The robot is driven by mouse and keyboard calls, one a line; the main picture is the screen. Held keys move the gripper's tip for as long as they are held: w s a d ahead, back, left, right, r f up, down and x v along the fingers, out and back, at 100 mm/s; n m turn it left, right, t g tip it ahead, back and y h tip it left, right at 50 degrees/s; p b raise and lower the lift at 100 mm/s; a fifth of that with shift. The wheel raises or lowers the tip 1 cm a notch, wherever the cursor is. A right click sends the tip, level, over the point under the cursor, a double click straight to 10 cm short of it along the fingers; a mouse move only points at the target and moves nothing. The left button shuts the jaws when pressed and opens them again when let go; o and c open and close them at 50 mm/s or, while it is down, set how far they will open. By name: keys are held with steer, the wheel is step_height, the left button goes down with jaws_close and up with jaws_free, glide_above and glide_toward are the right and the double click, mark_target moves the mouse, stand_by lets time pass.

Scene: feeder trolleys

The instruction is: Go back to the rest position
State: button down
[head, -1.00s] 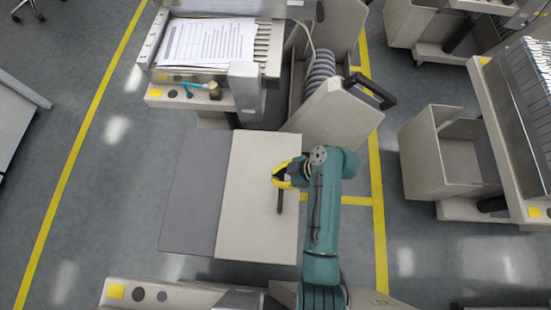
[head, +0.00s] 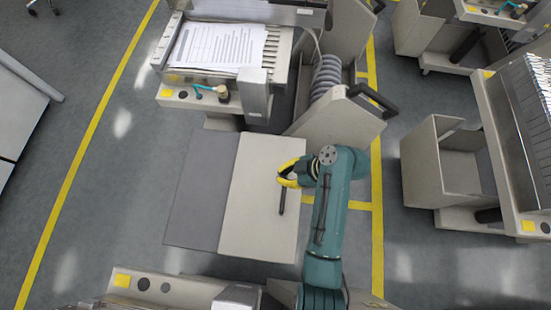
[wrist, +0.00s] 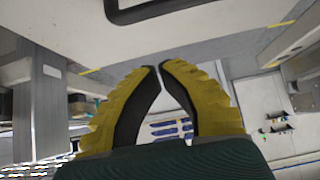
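My gripper (head: 287,173) has yellow fingers and hangs at the end of my teal arm, above the pale panel (head: 262,223) in the head view. In the wrist view the two fingers (wrist: 159,67) curve inward and their tips nearly meet, with only a thin gap and nothing held between them. A dark bar-shaped handle (head: 282,201) shows on the pale panel just below the gripper in the head view. I cannot tell how high the gripper is above the panel.
A feeder trolley with printed sheets (head: 218,45) stands at the back. Beside it is a pale cover with a black handle (head: 372,99). A grey panel (head: 200,190) lies left of the pale one. More trolleys (head: 440,165) stand at right.

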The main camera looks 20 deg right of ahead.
steer(key=v, duration=0.3)
steer(key=shift+s+d+r+p, duration=0.1)
steer(key=shift+r+p, duration=0.2)
